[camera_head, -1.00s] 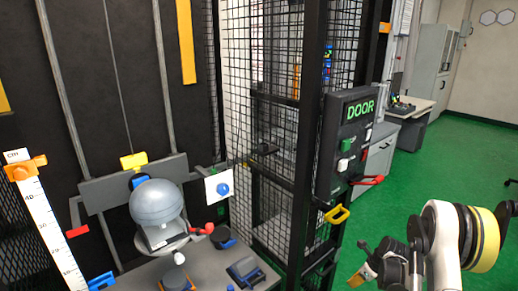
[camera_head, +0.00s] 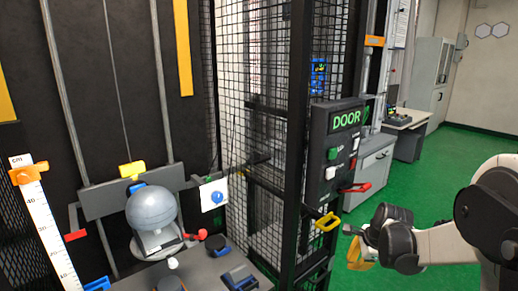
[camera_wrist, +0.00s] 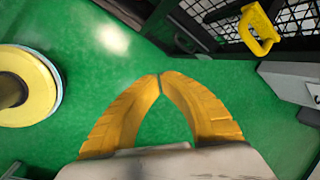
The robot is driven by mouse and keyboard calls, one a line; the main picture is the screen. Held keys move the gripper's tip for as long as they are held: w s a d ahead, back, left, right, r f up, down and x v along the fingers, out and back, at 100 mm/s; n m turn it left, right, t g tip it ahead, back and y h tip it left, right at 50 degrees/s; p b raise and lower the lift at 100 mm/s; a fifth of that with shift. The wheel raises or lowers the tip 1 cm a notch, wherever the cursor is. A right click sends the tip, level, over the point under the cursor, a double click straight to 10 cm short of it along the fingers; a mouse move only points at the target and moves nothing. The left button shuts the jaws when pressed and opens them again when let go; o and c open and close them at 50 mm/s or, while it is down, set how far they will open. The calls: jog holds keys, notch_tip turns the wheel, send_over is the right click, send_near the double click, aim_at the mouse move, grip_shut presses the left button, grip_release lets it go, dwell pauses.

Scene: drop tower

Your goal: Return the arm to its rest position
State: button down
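My gripper (camera_head: 358,254) is at the right of the head view, in front of the green floor and right of the cage's door post. In the wrist view its two yellow fingers (camera_wrist: 159,77) meet at the tips. Only green floor shows between them, so it is shut and empty. In the head view my arm reaches in from the right edge, with the forearm close to level. The gripper is seen partly from behind there.
The yellow handle (camera_head: 328,221) on the mesh cage is just left of my gripper; it also shows in the wrist view (camera_wrist: 258,28). The DOOR panel (camera_head: 340,150) has a red lever (camera_head: 356,188). A grey ball (camera_head: 152,209) sits inside the tower. Green floor (camera_head: 440,185) lies open behind.

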jog(key=s+a+r+n+t+h, duration=0.1)
jog(key=s+a+r+n, duration=0.35)
jog(key=s+r, duration=0.25)
jog(key=s+a+r+n, duration=0.3)
jog(key=s+r+n, duration=0.3)
jog(key=s, duration=0.1)
jog(key=s+a+r+n+t, duration=0.1)
jog(key=s+a+n, duration=0.1)
jog(key=s+n, duration=0.6)
jog(key=shift+s+a+n+t, duration=0.3)
jog(key=shift+s+n, duration=0.05)
jog(key=shift+s, duration=2.1)
